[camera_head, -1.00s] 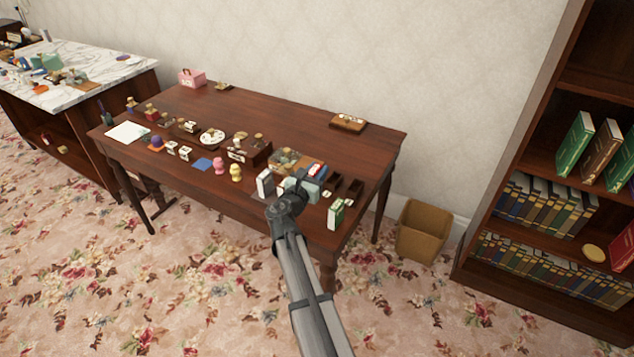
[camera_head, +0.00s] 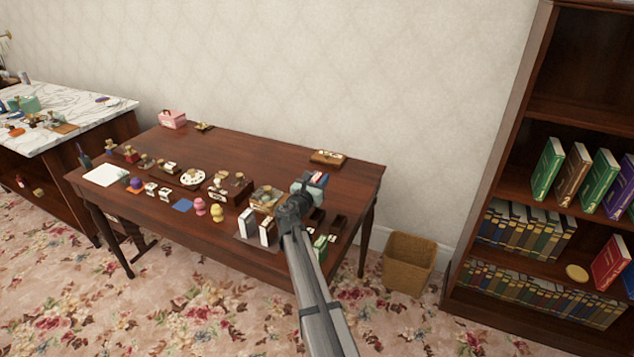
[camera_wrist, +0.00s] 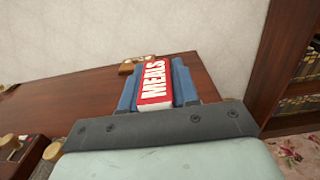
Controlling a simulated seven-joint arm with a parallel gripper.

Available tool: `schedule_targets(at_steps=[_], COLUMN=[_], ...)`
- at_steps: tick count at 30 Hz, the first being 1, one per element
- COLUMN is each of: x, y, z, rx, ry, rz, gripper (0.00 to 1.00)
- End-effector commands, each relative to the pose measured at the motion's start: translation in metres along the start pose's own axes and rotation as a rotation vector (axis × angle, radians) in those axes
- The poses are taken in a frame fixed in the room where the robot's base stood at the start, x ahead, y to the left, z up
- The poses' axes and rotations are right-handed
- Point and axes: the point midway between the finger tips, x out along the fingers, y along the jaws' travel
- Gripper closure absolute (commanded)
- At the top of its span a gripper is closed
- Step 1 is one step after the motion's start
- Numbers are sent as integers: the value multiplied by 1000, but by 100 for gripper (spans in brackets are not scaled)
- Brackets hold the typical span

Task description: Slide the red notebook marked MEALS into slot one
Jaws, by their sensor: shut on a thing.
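The red notebook (camera_wrist: 153,82) has white MEALS lettering on its face. In the wrist view it stands between the two blue fingers of my gripper (camera_wrist: 155,72), which are shut on it. In the head view my gripper (camera_head: 313,184) is over the right part of the wooden desk, with a bit of the red notebook (camera_head: 322,178) showing at its far end. Two white upright slabs (camera_head: 247,221) stand on a dark base left of my wrist, with a gap between them. I cannot tell which place is slot one.
Dark open trays (camera_head: 338,224) and a green-and-white book (camera_head: 320,246) are right of my arm. A box of small items (camera_head: 266,198) is to the left. A wooden box (camera_head: 328,157) sits at the back. The desk's back middle (camera_head: 255,155) is clear.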

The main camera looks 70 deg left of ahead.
Motion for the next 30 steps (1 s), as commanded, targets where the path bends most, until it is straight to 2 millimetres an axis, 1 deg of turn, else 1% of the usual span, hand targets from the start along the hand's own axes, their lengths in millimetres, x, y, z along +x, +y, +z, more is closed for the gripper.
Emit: schedule_targets(at_steps=[5, 11, 17, 30], x=[0, 0, 0, 0], y=[0, 0, 0, 0], z=[0, -6, -18, -51], rx=[0, 0, -1, 0], ry=[0, 0, 0, 1], rz=[0, 0, 0, 0], gripper=[100, 100, 100, 100])
